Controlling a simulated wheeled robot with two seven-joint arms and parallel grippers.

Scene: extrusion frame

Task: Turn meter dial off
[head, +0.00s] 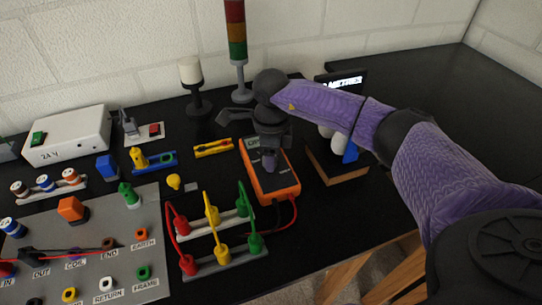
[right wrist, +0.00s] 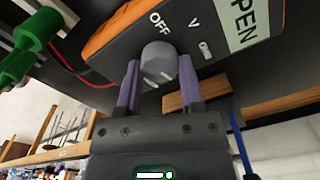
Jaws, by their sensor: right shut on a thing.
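The meter (head: 283,190) is an orange and dark grey multimeter lying on the black table, mid-picture in the head view. Its grey round dial (right wrist: 158,58) shows in the right wrist view, with the words OFF and V printed on the face beside it. My right gripper (right wrist: 159,66) has one purple finger on each side of the dial and is shut on it. In the head view my right gripper (head: 269,158) comes down over the meter and hides the dial. I cannot tell clearly which mark the dial points to. My left gripper is not in view.
Red and black leads run from the meter to a stand of red, yellow and green plugs (head: 213,262) at its left. A sign stand (head: 345,175) is close on the right. A signal tower (head: 236,40) and a white-topped post (head: 190,70) stand behind. The far right table is clear.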

